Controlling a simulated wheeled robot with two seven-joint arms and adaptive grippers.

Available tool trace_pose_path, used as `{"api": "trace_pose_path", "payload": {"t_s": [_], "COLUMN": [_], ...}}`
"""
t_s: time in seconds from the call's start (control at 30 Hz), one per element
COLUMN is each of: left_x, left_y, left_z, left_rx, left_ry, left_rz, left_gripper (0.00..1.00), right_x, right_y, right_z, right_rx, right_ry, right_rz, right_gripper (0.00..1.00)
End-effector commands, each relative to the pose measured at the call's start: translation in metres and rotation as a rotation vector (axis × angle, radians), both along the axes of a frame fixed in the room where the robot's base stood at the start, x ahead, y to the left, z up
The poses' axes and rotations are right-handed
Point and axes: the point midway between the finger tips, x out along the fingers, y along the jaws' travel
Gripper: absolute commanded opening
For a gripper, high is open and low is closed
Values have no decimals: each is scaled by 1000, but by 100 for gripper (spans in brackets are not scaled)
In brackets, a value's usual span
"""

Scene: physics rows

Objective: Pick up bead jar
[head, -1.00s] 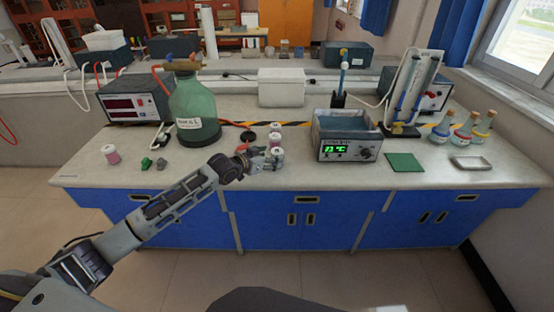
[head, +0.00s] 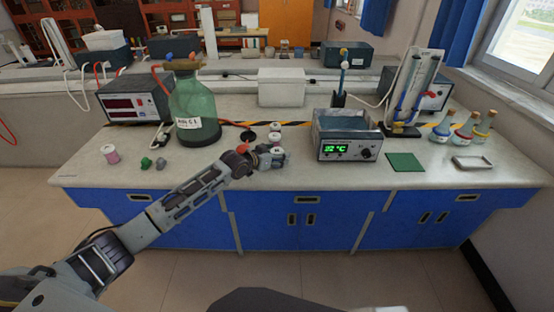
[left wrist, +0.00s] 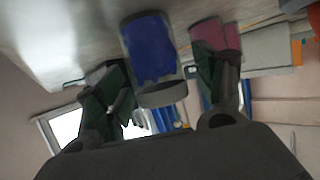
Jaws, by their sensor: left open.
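Several small bead jars with white lids stand in a row at the middle of the bench, the nearest jar (head: 278,151) by my left gripper (head: 272,157). In the left wrist view a jar with blue contents (left wrist: 150,48) lies between the two spread fingers of the left gripper (left wrist: 158,88). A jar with pink contents (left wrist: 216,36) shows behind the right-hand finger. The fingers are open; I cannot tell whether either touches the blue jar. Another pink jar (head: 110,153) stands apart at the bench's left. My right gripper is out of view.
A green bottle (head: 194,112) stands behind my left forearm. A heated bath (head: 346,133) reading about 22 °C is right of the jars. Small green pieces (head: 147,162) lie left. A green mat (head: 404,162), tray (head: 473,163) and flasks (head: 464,130) are right.

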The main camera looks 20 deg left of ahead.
Motion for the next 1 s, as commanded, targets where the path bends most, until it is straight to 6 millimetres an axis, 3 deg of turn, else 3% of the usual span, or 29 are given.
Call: {"api": "trace_pose_path", "payload": {"t_s": [0.2,0.47,0.87,1.0], "left_x": [1,0,0,1], "left_y": [-1,-1,-1,-1], "left_z": [0,0,0,0], "left_rx": [0,1,1,0], "left_ry": [0,0,0,-1], "left_rz": [0,0,0,0], "left_gripper": [69,69,18,18], "right_x": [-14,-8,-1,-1], "right_y": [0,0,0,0], "right_z": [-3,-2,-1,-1], "right_rx": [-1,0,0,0], "right_ry": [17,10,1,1], "right_rz": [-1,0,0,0], "right_gripper": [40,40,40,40]}}
